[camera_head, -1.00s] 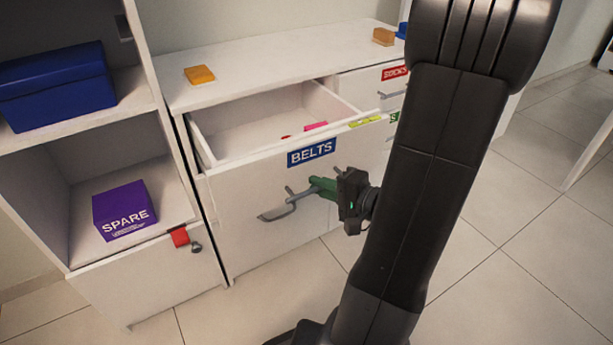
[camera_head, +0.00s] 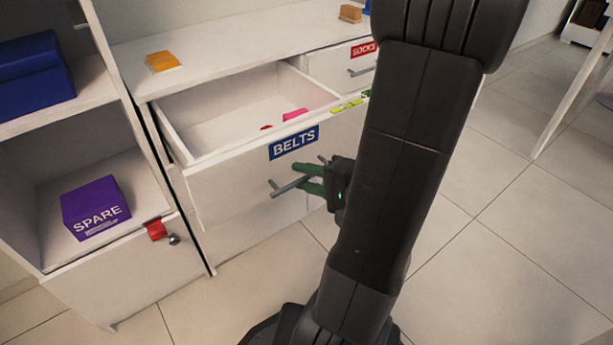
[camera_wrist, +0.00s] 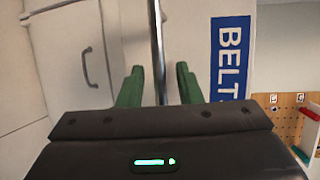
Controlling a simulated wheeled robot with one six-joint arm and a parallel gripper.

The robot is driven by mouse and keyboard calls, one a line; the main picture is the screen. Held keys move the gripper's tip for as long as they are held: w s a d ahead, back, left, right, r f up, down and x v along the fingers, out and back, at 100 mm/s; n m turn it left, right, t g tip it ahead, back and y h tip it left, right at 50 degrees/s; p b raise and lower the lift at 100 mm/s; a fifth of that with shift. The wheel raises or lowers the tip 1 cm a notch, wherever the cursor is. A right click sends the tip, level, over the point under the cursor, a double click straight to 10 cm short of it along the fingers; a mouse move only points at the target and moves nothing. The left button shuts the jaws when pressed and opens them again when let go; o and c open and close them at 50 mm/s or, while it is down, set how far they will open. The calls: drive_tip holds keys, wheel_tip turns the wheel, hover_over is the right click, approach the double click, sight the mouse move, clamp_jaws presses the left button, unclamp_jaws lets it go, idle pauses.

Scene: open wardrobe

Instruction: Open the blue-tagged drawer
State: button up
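The blue-tagged drawer (camera_head: 232,178) is pulled well out of the white cabinet, and its inside shows from above. Its blue BELTS tag (camera_head: 293,143) is on the front; it also shows at the right of the wrist view (camera_wrist: 230,58). The grey bar handle (camera_head: 288,187) sits below the tag. My gripper (camera_head: 297,178) has green fingers at this handle. In the wrist view the fingers of my gripper (camera_wrist: 159,80) stand apart with the handle bar (camera_wrist: 157,35) running between them. There is a gap on both sides of the bar.
A red SOCKS tag (camera_head: 363,49) marks another drawer to the right. Orange (camera_head: 162,62) and tan (camera_head: 350,13) blocks lie on the cabinet top. A purple SPARE box (camera_head: 95,208) and a blue box (camera_head: 32,78) stand on shelves at left. Floor in front is clear.

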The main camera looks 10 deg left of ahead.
drive_tip(key=shift+d, duration=0.1)
drive_tip(key=p+v, duration=0.3)
drive_tip(key=v, duration=1)
drive_tip(key=shift+d, duration=0.3)
drive_tip(key=shift+a+r, duration=0.1)
drive_tip(key=b+x, duration=0.3)
drive_tip(key=x, duration=1)
drive_tip(key=shift+a, duration=0.3)
drive_tip(key=shift+s, duration=0.1)
idle(0.3)
